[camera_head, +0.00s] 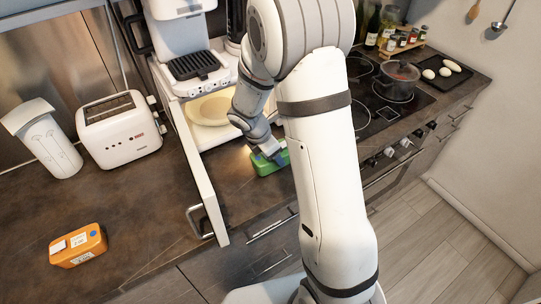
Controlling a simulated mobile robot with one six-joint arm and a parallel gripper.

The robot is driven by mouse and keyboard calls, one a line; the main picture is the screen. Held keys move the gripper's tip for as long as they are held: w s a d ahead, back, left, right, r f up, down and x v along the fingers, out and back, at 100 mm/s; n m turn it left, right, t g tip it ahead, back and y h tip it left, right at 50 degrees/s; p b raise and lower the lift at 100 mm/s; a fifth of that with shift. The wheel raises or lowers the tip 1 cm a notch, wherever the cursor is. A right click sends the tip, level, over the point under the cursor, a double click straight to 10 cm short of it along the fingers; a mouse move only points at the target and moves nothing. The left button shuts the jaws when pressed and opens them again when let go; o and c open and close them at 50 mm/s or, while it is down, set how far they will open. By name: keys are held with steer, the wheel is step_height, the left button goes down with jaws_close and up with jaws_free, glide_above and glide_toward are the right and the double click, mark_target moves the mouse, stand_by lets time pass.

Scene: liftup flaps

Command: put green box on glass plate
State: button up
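The green box (265,166) is low on the dark counter, in front of the white compartment. My gripper (268,154) points down at the top of the green box. Its fingers are small and partly hidden by my arm, so I cannot tell whether they are closed on it. The right side of the box is hidden behind my arm. A round, pale yellow plate (207,110) lies inside the white compartment (200,140), behind and to the left of the box. My arm covers part of the compartment's right side.
A white door (199,172) with a metal handle stands out left of the compartment. A coffee machine (185,62) stands above it. A toaster (118,130), a white container (42,138) and an orange box (78,246) are left. A pot (398,78) sits on the stove.

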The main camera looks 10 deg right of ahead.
steer(key=shift+w+f, duration=0.1)
steer(key=shift+f, duration=0.65)
steer(key=shift+r, duration=0.1)
steer(key=shift+f, duration=0.2)
steer(key=o, duration=1.1)
steer(key=shift+o, duration=0.2)
